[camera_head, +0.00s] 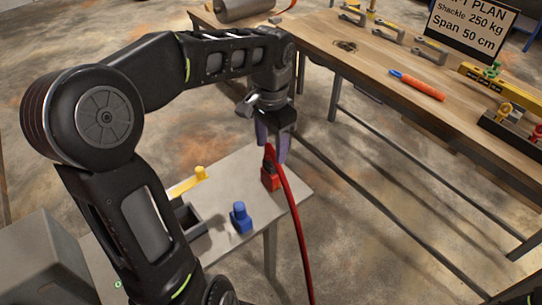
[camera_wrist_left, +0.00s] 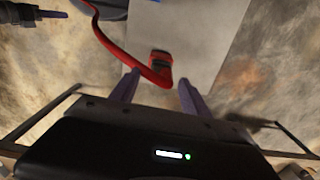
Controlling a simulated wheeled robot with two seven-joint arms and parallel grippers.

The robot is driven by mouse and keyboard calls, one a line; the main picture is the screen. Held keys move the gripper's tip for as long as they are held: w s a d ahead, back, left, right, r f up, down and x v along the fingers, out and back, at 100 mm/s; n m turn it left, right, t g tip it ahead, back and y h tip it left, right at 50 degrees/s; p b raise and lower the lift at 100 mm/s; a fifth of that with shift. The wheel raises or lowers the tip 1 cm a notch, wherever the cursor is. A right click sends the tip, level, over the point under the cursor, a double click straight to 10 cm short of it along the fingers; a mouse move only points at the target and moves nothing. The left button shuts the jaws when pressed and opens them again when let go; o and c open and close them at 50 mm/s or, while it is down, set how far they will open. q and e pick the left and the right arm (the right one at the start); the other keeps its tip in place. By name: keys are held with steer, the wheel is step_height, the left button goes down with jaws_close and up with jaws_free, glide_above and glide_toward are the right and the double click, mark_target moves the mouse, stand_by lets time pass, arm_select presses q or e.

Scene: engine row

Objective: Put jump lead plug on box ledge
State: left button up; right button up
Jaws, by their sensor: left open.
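The red jump lead plug (camera_head: 270,179) stands near the right corner of a small grey table (camera_head: 285,192), with a thick red cable (camera_head: 299,225) arching from it over the table edge. My left gripper (camera_head: 272,150) is open just above the plug, its purple fingers pointing down. In the left wrist view the plug (camera_wrist_left: 160,64) lies beyond the gap between the open fingertips (camera_wrist_left: 157,88), and the cable loops near the left finger. The gripper is not closed on anything. I cannot tell for certain which surface is the box ledge. My right gripper is not in view.
A blue plug-like piece (camera_head: 240,218), a dark open tray (camera_head: 188,218) and a yellow piece (camera_head: 190,182) are on the small table. A grey box (camera_head: 45,262) stands at lower left. A wooden workbench (camera_head: 385,62) with tools and a sign stands at right.

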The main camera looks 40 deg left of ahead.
arm_select(q)
step_height(320, 180, up, 7)
steer(key=shift+f, duration=0.2)
steer(key=shift+f, duration=0.1)
stand_by(0.5)
